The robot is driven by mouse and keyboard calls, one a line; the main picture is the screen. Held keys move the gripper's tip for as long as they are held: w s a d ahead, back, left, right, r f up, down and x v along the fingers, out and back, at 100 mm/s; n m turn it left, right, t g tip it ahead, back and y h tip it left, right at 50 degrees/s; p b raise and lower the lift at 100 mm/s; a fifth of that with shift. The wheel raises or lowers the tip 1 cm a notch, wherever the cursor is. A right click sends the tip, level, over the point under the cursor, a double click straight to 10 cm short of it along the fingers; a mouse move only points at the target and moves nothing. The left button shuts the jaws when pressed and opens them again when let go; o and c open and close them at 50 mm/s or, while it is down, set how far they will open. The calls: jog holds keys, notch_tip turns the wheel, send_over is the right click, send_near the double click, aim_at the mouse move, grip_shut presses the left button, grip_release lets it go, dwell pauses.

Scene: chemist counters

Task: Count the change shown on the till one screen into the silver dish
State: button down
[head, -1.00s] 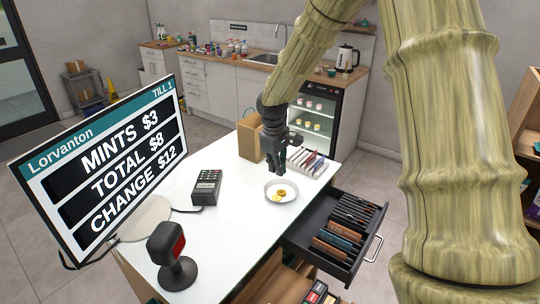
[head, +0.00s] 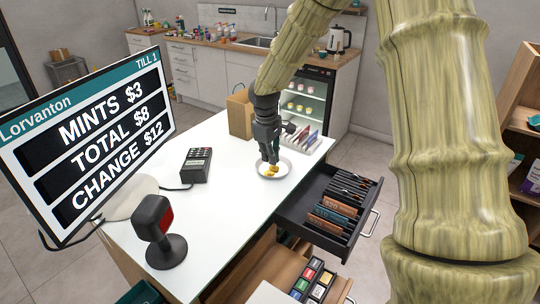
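The till one screen (head: 95,143) at the left reads MINTS $3, TOTAL $8, CHANGE $12. The silver dish (head: 286,174) sits on the white counter near its right side. Gold-coloured money pieces (head: 272,170) lie in the dish; their number and values are too small to tell. My gripper (head: 270,160) points down over the dish, its fingertips close to the pieces. I cannot tell whether it touches or holds one. An open cash drawer (head: 283,205) to the right of the dish holds upright brown, teal and dark slips in slots; their marks are hard to read.
A card terminal (head: 196,164) and a black scanner on a stand (head: 158,232) stand on the counter. A paper bag (head: 240,115) and a tray of packets (head: 308,138) are behind the dish. Coloured boxes (head: 314,281) lie below the drawer. The middle counter is clear.

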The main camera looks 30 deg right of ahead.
jog(key=c, duration=1.6)
grip_release()
jog(key=shift+o, duration=0.2)
notch_tip(320, 180, up, 18)
jog(key=a+p, duration=0.1)
jog(key=p, duration=0.5)
jog(key=shift+s+a, duration=0.2)
jog(key=shift+s, duration=0.1)
